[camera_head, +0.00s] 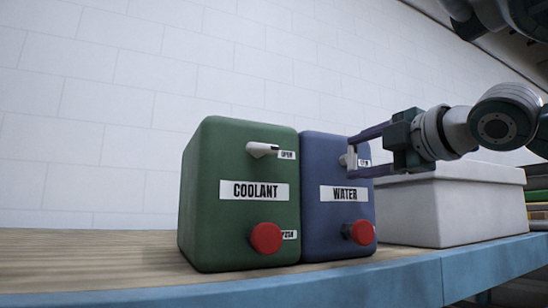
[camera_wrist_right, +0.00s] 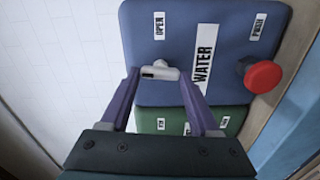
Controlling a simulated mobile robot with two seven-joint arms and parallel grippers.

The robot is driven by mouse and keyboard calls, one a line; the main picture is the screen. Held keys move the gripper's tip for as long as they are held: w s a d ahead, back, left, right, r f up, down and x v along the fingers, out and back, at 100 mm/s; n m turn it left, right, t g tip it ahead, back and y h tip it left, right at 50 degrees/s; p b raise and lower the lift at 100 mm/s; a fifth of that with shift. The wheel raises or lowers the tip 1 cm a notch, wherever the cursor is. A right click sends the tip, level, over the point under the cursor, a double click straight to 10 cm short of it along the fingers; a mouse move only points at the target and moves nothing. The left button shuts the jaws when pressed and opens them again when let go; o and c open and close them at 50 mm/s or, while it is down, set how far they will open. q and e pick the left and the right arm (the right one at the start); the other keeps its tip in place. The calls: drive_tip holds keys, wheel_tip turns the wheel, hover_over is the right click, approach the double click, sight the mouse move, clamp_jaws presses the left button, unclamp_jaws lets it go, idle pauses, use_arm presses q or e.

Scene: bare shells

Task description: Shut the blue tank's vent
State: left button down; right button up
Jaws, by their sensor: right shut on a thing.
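The blue tank (camera_head: 325,222) is labelled WATER and stands on the table against the green tank. Its pale vent lever (camera_wrist_right: 159,71) shows between my fingertips in the wrist view. An OPEN label (camera_wrist_right: 159,26) is near the lever. A red push knob (camera_head: 362,232) is lower on the tank. My left gripper is not in view.
The green tank (camera_head: 210,190), labelled COOLANT, has its own white lever (camera_head: 262,149) and red knob (camera_head: 266,238). A pale grey box (camera_head: 450,215) stands right of the blue tank, under my right arm. The wooden table (camera_head: 90,262) is clear at left.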

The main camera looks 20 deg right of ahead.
drive_tip(key=shift+n, duration=0.6)
drive_tip(key=shift+a+p, duration=0.1)
drive_tip(key=shift+p, duration=0.2)
drive_tip(key=o, duration=1.4)
drive_tip(key=shift+c, duration=0.2)
